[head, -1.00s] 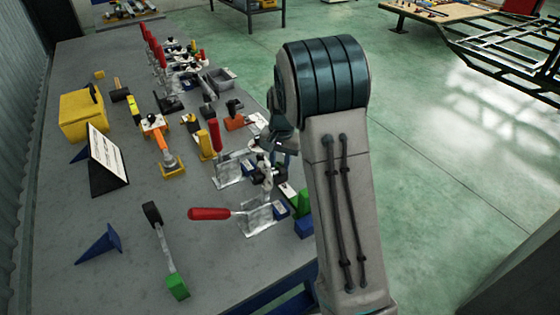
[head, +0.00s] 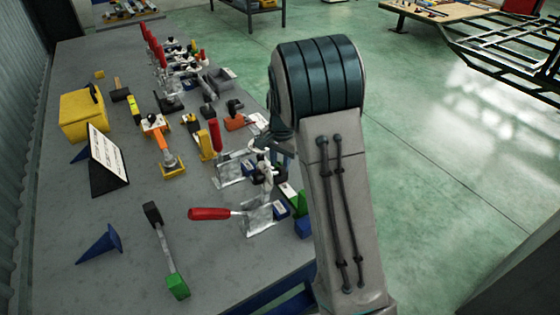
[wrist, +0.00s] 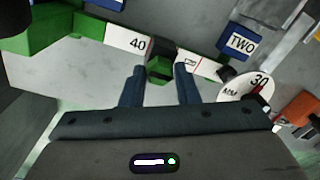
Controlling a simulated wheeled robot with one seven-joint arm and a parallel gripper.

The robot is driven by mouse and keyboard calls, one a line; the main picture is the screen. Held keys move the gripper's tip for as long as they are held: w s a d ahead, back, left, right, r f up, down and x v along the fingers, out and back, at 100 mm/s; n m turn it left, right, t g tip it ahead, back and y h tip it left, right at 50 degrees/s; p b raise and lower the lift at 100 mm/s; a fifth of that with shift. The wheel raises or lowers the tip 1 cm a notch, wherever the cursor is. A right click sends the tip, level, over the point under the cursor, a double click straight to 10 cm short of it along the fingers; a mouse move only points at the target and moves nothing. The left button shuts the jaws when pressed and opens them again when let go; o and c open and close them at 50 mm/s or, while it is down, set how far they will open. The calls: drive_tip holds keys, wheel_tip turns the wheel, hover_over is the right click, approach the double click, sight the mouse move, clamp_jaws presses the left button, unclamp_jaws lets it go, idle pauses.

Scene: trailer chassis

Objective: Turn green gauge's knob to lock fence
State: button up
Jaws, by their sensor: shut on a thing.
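The green gauge (wrist: 35,38) fills the upper left of the wrist view, with a white scale strip (wrist: 125,40) marked 40 running right from it. A green and black piece (wrist: 160,66), which looks like the gauge's knob on its sliding part, sits on the strip. My gripper (wrist: 161,74) has one dark blue finger on each side of this piece and is shut on it. In the head view, part of the green gauge (head: 303,200) shows at the table's right edge, beside my arm. My arm hides much of the gripper there.
A red-handled clamp (head: 212,214) and several other tools crowd the grey table (head: 75,200). Open floor lies right of my arm.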

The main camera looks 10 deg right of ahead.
drive_tip(key=o, duration=1)
drive_tip(key=shift+r, duration=0.1)
drive_tip(key=r, duration=1.3)
drive_tip(key=shift+s+d+r, duration=0.15)
drive_tip(key=shift+s+r, duration=0.05)
drive_tip(key=shift+r, duration=0.1)
drive_tip(key=s+n+t, duration=0.1)
drive_tip(key=s+n, duration=0.2)
drive_tip(key=s, duration=0.6)
drive_tip(key=s+n+t, duration=0.1)
drive_tip(key=s+n, duration=0.2)
drive_tip(key=s, duration=0.6)
drive_tip(key=s+f+n, duration=0.1)
drive_tip(key=s+n, duration=0.2)
drive_tip(key=s, duration=0.6)
drive_tip(key=shift+s+a+t, duration=0.15)
drive_tip(key=shift+a+t, duration=0.25)
